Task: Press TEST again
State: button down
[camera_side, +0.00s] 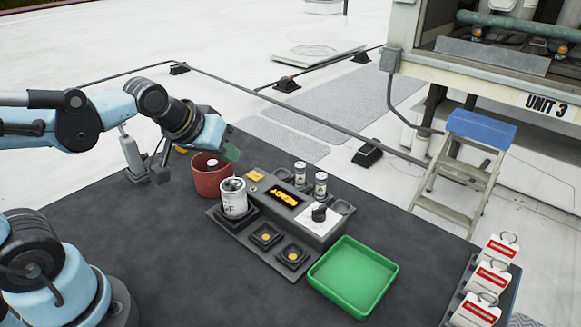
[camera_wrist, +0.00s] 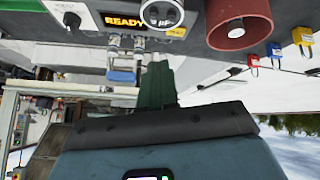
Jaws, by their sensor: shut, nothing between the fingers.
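The grey console (camera_side: 318,226) sits on the dark table, with an orange-lit display (camera_side: 285,196) that reads READY in the wrist view (camera_wrist: 125,20). A small yellow key (camera_side: 256,175) is at the console's left end beside the display; its lettering is too small to read. It also shows in the wrist view (camera_wrist: 176,32). A black knob (camera_side: 319,213) is at the console's right end. My gripper (camera_side: 231,152) is shut and empty, above and behind the red cup, apart from the console. Its green fingers also show in the wrist view (camera_wrist: 158,82).
A red cup (camera_side: 208,181) and a white can (camera_side: 233,203) stand left of the console. Two small canisters (camera_side: 300,171) stand behind it. Front pads (camera_side: 265,236) look empty. A green tray (camera_side: 354,278) is empty. Red-and-white tags (camera_side: 492,279) stand at the right edge.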

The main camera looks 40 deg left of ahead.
aim_at(252, 177)
jog(key=w+a+n+t+y, duration=0.1)
jog(key=w+a+n, duration=0.3)
jog(key=w+n, duration=0.3)
jog(key=shift+w+n, duration=0.3)
jog(key=shift+w, duration=0.55)
jog(key=shift+f, duration=4.3)
jog(key=shift+f, duration=0.15)
jog(key=shift+f, duration=0.3)
jog(key=shift+f, duration=0.35)
jog(key=shift+r, duration=0.8)
